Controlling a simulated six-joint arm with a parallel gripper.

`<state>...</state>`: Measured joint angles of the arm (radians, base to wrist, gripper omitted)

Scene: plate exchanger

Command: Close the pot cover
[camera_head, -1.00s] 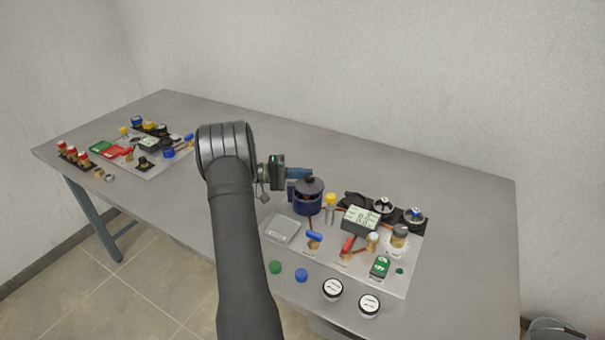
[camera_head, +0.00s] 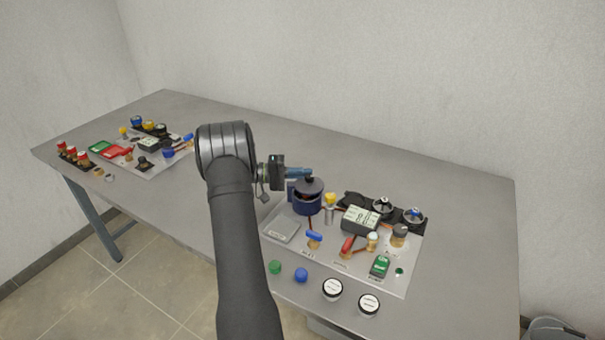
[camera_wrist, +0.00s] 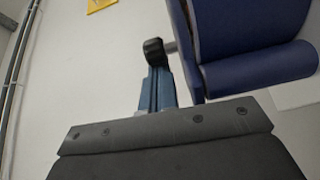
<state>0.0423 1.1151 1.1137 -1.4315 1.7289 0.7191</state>
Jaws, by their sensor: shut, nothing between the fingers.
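In the wrist view the shut fingers (camera_wrist: 156,72) point at a black knob (camera_wrist: 154,50) joined by a short grey stem to the blue pot part (camera_wrist: 255,75) at right. Whether the fingers touch the knob cannot be told.
Right of the pot are a yellow-topped post (camera_head: 330,199), a display box (camera_head: 361,220) and several valves. A grey scale-like plate (camera_head: 282,229) lies in front. A second panel (camera_head: 150,170) stands at the table's left. The back of the table is clear.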

